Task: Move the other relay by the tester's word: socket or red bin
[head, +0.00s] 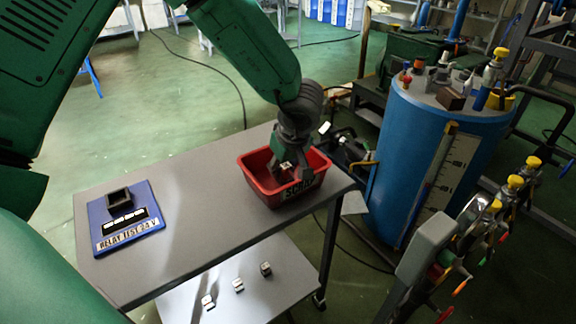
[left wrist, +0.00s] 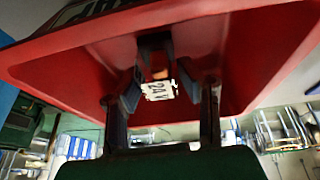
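My left gripper (head: 289,171) reaches down into the red bin (head: 250,178), which has a dark label, apparently "SCRAP". Its fingers look spread, with a small relay (head: 285,165) between them. In the left wrist view the relay (left wrist: 159,90) shows a white "24 V" label near the fingertips, against the red inside of the bin. Whether a fingertip touches it is hard to tell. The blue tester (head: 125,238), marked "RELAY TEST 24 V", lies at the table's left with a black socket (head: 119,199); no lit word is readable. My right gripper is not in view.
The grey table (head: 200,205) is clear between tester and bin. Several small relay-like blocks (head: 238,285) lie apart on the lower shelf (head: 265,295). A blue drum (head: 430,150) with fittings and yellow-capped valves (head: 515,182) stand right of the table.

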